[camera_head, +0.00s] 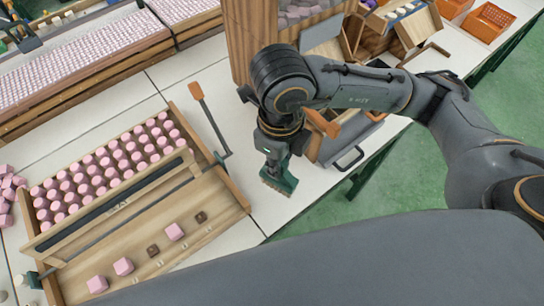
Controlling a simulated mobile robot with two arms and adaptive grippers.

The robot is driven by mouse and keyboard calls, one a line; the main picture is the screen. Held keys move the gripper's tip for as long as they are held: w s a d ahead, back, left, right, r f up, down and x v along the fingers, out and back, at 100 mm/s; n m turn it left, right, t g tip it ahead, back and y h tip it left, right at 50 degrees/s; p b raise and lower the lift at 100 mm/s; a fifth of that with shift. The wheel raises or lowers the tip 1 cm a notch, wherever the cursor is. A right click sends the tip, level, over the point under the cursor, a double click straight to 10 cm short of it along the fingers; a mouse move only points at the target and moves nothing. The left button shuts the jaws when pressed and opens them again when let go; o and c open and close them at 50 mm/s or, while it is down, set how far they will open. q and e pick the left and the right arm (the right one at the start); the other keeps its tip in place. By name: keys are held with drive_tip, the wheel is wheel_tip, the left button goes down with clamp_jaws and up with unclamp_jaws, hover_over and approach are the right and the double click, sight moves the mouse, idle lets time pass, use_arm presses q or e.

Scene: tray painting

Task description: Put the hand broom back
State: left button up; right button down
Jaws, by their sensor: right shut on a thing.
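My right gripper (276,150) reaches in from the right and points down over the white table. It is shut on the hand broom (281,178), a dark green piece with pale bristles along its lower edge. The bristles face down close to the table top; I cannot tell whether they touch it. The broom's handle is mostly hidden by the gripper. My left gripper is not in view.
A wooden tray (236,190) with many pink blocks, a crossbar and a few loose pieces stands at left. A wooden box (238,45) stands behind my arm. A dark-handled dustpan-like item (350,158) sits at the table's right edge.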

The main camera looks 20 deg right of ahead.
drive_tip(key=m, duration=0.2)
drive_tip(key=a+m, duration=0.1)
drive_tip(key=shift+s+r, duration=0.25)
drive_tip(key=shift+r, duration=0.1)
drive_tip(key=shift+w+m, duration=0.15)
drive_tip(key=shift+m, duration=0.25)
use_arm(q)
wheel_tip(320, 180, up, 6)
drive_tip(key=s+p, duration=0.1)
drive_tip(key=p, duration=0.4)
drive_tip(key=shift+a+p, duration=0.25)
drive_tip(key=shift+p, duration=0.1)
use_arm(e)
drive_tip(key=w+d+f, duration=0.3)
drive_tip(key=w+f, duration=1)
drive_tip(key=shift+d, duration=0.4)
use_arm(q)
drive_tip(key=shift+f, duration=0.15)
use_arm(e)
drive_tip(key=shift+f, duration=0.1)
